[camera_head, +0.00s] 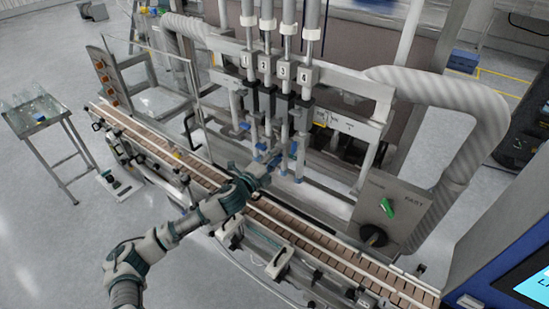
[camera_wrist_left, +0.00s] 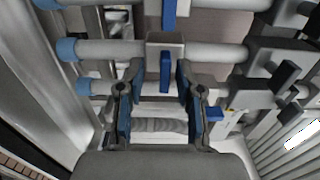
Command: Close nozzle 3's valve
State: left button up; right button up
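The filler's nozzles hang in a row, with number plates 1 to 4; nozzle 3's plate (camera_head: 282,70) is third from the left. My left gripper (camera_head: 272,164) is at the lower nozzles, in front of the row near nozzle 3. In the left wrist view my left gripper (camera_wrist_left: 158,82) is open, its two blue-padded fingers apart. A blue valve handle (camera_wrist_left: 166,72) on a grey block lies between the fingers in the picture; contact is not visible. I cannot tell its nozzle number for certain. Another blue handle (camera_wrist_left: 169,14) is above it. My right gripper is not in view.
A slatted conveyor (camera_head: 300,242) with rails runs below the nozzles. A control box (camera_head: 390,214) with a green knob and a thick ribbed hose (camera_head: 455,95) stand at the right. A small metal table (camera_head: 38,115) is at the far left. Neighbouring nozzles leave little side room.

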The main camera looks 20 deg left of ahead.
pick_arm(q)
jog(key=shift+s, duration=0.1)
jog(key=v, duration=1.1)
jog(key=shift+s+a, duration=0.25)
jog(key=shift+s, duration=0.1)
jog(key=shift+d, duration=0.1)
